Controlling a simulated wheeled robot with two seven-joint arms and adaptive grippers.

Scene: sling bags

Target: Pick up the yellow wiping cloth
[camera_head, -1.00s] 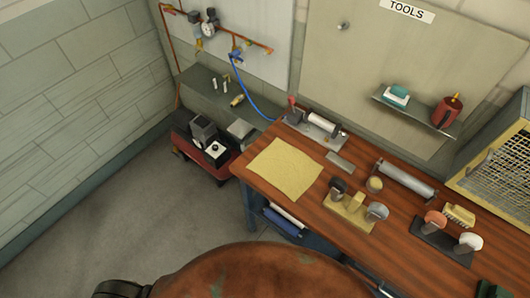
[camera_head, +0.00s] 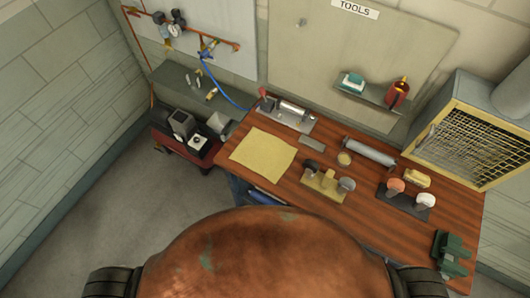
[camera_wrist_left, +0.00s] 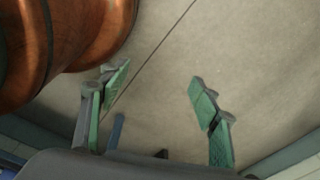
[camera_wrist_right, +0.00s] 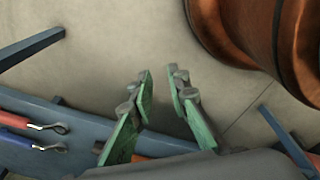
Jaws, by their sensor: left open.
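The yellow wiping cloth (camera_head: 264,151) lies flat on the left end of the wooden workbench (camera_head: 390,230) in the head view. My left gripper (camera_wrist_left: 158,82) shows in the left wrist view, its green-padded fingers wide apart and nothing between them. My right gripper (camera_wrist_right: 161,82) shows in the right wrist view, its fingers a smaller gap apart, also empty. Both wrist views look onto the floor, and neither shows the cloth. Neither gripper shows in the head view, so their distance from the cloth cannot be told.
Right of the cloth are a yellow block with knobs (camera_head: 324,184), a grey cylinder (camera_head: 369,152) and a dark holder (camera_head: 405,198). A metal device (camera_head: 290,112) sits behind it. A yellow-framed mesh box (camera_head: 470,140) stands at the right. Open floor (camera_head: 110,215) lies left of the bench.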

